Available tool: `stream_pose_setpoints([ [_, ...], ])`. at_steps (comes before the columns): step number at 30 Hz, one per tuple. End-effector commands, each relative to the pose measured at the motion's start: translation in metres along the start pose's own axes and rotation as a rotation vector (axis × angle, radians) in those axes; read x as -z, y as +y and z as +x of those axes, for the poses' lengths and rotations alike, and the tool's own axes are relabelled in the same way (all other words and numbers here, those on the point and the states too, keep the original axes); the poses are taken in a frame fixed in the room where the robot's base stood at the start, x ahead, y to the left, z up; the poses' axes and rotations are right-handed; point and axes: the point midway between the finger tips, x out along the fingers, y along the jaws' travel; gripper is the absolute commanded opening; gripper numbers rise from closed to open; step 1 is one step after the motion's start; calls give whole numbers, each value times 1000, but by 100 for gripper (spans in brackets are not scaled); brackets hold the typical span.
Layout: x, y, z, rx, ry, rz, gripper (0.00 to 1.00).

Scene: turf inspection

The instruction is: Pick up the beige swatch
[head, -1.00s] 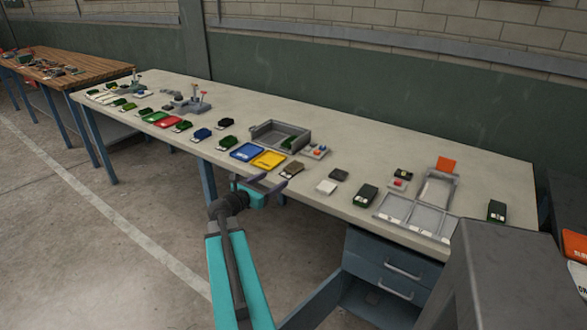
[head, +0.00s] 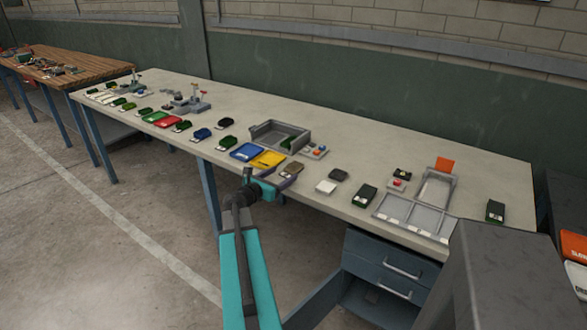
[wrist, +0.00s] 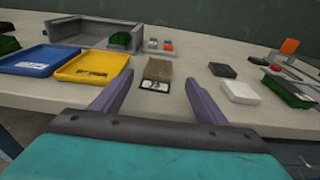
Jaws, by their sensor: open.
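The beige swatch (head: 293,169) is a small brownish-beige block near the front edge of the long bench, just right of the yellow tray. In the wrist view the swatch (wrist: 158,70) lies flat, with a dark-edged white label on its near side. My gripper (head: 280,181) is at the bench's front edge, close in front of the swatch. In the wrist view my gripper (wrist: 155,95) is open and empty, its two purple fingers spread wide with the swatch ahead, roughly midway between them. I cannot tell whether the fingertips reach beside the swatch.
A yellow tray (head: 268,158) and a blue tray (head: 246,152) lie left of the swatch. A grey open box (head: 263,136) stands behind them. To the right lie a white block (head: 325,187), a dark block (head: 339,174) and a green swatch (head: 364,194). Bench space right beside the swatch is clear.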

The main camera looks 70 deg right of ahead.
Motion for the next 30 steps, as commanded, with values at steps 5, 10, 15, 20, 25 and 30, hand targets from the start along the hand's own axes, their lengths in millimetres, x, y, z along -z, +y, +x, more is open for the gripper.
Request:
stream_pose_setpoints([
  [5,-1,1,19,1,-1,0,67],
  [10,-1,1,26,-1,-1,0,67],
  [15,0,0,25,-1,-1,0,67],
  [20,0,1,26,-1,-1,0,67],
  [25,-2,1,32,0,-1,0,67],
  [30,-4,2,47,0,0,1,67],
])
